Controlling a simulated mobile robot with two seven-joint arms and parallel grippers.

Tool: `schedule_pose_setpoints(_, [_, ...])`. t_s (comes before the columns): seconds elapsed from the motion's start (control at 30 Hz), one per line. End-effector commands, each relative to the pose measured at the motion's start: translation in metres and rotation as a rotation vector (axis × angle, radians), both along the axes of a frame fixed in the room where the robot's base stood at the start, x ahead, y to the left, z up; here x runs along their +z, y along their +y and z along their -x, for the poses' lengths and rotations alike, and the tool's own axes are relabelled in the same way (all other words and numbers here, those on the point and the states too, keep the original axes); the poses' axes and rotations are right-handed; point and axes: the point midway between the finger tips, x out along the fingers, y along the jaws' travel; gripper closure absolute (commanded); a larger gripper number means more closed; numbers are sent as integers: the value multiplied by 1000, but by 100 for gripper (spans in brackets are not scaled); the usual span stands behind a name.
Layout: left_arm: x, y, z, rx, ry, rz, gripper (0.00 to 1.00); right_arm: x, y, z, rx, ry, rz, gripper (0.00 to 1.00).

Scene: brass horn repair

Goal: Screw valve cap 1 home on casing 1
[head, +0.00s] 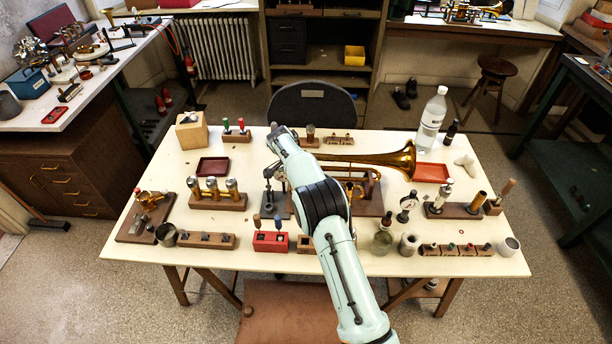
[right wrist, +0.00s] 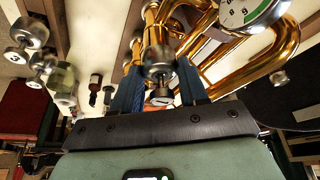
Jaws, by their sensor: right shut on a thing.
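My right arm reaches over the bench in the head view, and its gripper (right wrist: 160,95) ends near the middle, its fingertips hidden by the arm there. In the right wrist view its two blue fingers are shut on a small silver cap (right wrist: 161,98), whose marking is too small to read. A larger silver piece (right wrist: 158,60) sits just beyond it, in line with an upright brass casing (right wrist: 157,35); whether the cap touches it I cannot tell. The brass horn (head: 372,156) lies at the bench's middle right, its valves hidden behind my arm. My left gripper is not in view.
Three metal-topped brass cylinders stand on a wooden block (head: 218,202) left of my arm. The bench front edge has narrow free strips.

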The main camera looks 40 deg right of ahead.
Motion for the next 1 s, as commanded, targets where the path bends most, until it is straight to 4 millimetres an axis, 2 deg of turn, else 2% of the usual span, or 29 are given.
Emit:
schedule_pose_setpoints(0.3, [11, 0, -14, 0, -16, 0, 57, 1, -1, -1, -109, 3, 2, 93])
schedule_pose_setpoints(0.67, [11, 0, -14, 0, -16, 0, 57, 0, -1, 0, -132, 2, 3, 93])
schedule_pose_setpoints(0.7, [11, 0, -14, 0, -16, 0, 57, 0, -1, 0, -131, 2, 3, 47])
schedule_pose_setpoints(0.77, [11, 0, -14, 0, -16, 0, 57, 0, -1, 0, -131, 2, 2, 28])
schedule_pose_setpoints(1.0, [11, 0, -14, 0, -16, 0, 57, 0, 0, 0, -129, 1, 1, 27])
